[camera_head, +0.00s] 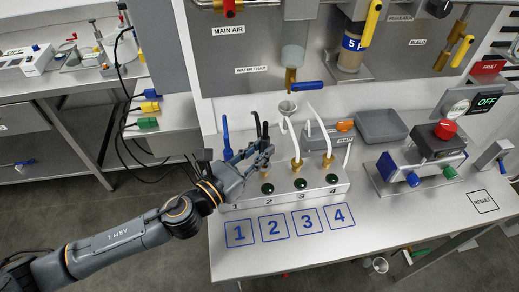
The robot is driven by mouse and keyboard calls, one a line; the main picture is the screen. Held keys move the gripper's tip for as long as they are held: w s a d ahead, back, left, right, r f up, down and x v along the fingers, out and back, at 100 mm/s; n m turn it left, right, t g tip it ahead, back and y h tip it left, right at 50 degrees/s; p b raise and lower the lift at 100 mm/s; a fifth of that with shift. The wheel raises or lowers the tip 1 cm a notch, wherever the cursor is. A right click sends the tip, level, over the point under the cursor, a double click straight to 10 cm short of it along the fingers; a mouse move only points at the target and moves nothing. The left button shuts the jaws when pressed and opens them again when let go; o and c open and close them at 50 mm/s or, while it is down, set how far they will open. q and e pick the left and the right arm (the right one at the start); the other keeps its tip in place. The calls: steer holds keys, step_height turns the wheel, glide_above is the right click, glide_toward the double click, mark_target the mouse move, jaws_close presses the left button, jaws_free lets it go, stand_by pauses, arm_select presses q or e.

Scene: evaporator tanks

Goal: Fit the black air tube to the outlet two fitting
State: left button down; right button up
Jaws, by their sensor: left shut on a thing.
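The manifold block (325,194) lies on the bench with outlets numbered 1 to 4 and dark green round buttons along it. My left gripper (266,148) comes in from the left over outlets 1 and 2. It is shut on the black air tube (257,124), whose upper end rises above the fingers. The gripper hides the tube's lower end and the outlet two fitting, so I cannot tell whether they touch. A blue tube (226,136) stands upright just left of the gripper. White tubes (293,138) rise from the brass fittings at outlets 3 and 4. My right gripper is not in view.
Blue numbered squares (273,227) mark the clear bench front. A grey tray (381,126) and a device with a red button (445,130) stand to the right. The wall panel with valves (310,84) rises behind. Another bench (60,82) is at left.

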arm_select(q)
steer(key=shift+f+b, duration=1.1)
steer(key=shift+f, duration=0.45)
steer(key=c, duration=1.2)
jaws_free()
steer(key=shift+o, duration=0.2)
steer(key=shift+r, duration=0.1)
step_height(320, 180, up, 6)
steer(key=p, duration=0.6)
steer(key=shift+p, duration=0.35)
steer(key=shift+s, duration=0.1)
